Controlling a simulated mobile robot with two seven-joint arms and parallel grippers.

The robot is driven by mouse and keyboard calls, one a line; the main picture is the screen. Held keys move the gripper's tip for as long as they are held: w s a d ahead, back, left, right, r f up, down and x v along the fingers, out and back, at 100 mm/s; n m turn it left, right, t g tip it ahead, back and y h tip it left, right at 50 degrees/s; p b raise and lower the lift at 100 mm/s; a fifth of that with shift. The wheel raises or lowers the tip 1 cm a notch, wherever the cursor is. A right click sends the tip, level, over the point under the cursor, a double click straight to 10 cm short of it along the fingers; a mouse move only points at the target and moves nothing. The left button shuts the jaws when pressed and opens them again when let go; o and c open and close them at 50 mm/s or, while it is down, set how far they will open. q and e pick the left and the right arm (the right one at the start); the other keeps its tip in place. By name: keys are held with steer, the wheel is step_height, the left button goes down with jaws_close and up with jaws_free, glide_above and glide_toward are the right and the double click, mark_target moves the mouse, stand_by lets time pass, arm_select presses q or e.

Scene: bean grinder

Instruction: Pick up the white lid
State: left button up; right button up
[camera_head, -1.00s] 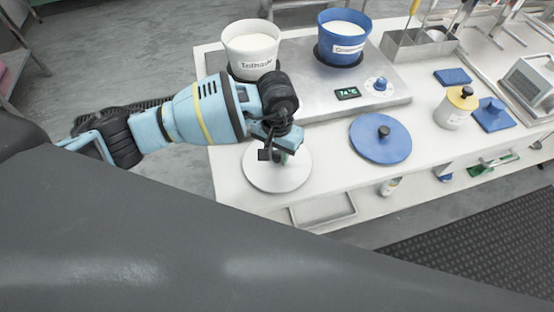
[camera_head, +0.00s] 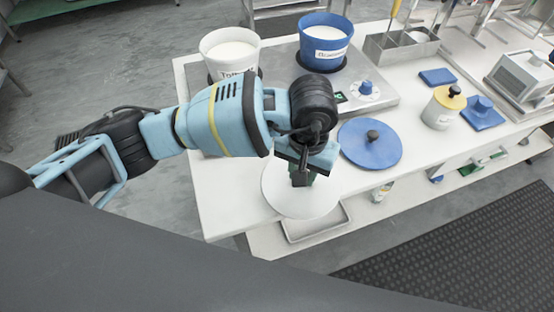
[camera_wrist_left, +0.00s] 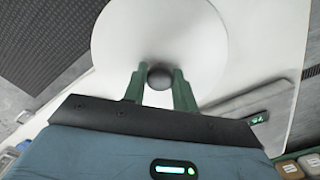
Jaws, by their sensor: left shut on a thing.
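The white lid (camera_head: 290,203) is a round disc with a dark knob. My left gripper (camera_head: 302,178) is above its centre and shut on the knob. In the left wrist view the green fingers of my left gripper (camera_wrist_left: 157,76) close on both sides of the knob, and the white lid (camera_wrist_left: 200,35) spreads out beyond them. The lid appears raised off the table and reaches over its front edge. The gripper hides the knob in the head view. My right gripper is not in view.
On the white table (camera_head: 228,203) stand a white pot (camera_head: 228,60) and a blue pot (camera_head: 324,45) on a metal hotplate (camera_head: 385,98). A blue lid (camera_head: 370,150) lies close right of the white lid. A tray (camera_head: 315,225) sits on the shelf below.

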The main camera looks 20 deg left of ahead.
mark_target(327, 193)
arm_select(q)
steer(key=d, duration=0.2)
steer(key=s+d, duration=0.1)
steer(key=d, duration=0.1)
steer(key=d+b, duration=0.1)
steer(key=d, duration=0.1)
steer(key=shift+s+r, duration=0.25)
steer(key=shift+r, duration=0.05)
steer(key=shift+n, duration=0.6)
steer(key=a, duration=0.4)
steer(key=a+r, duration=0.1)
steer(key=a, duration=0.8)
steer(key=shift+r, duration=0.15)
steer(key=s+a+r+n, duration=0.1)
steer(key=s+a, duration=0.4)
steer(key=a, duration=0.5)
steer(key=shift+a+r, duration=0.25)
steer(key=shift+r, duration=0.4)
